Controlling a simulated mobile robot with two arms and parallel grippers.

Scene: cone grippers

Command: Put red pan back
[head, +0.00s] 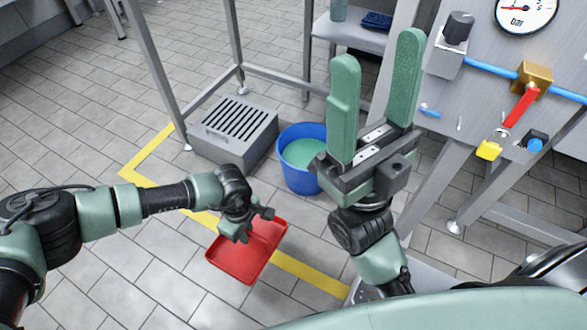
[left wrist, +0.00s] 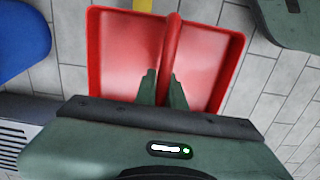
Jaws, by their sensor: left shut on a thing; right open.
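The red pan (head: 240,262) is a shallow red tray at the lower middle of the head view, over the yellow floor line. In the left wrist view the pan (left wrist: 115,60) shows a raised red grip running along its middle. My left gripper (head: 243,232) reaches down over the pan. Its fingers (left wrist: 164,88) are shut on that grip. I cannot tell whether the pan touches the floor. My right gripper (head: 376,95) points up at the right of the head view, with its two green fingers wide apart and empty.
A blue bucket (head: 287,171) with green liquid stands behind the pan, beside a grey grated box (head: 207,146). Steel frame legs (head: 158,75) rise behind. A panel with a gauge (head: 526,10) and red lever (head: 522,107) is at right. Tiled floor is clear at left.

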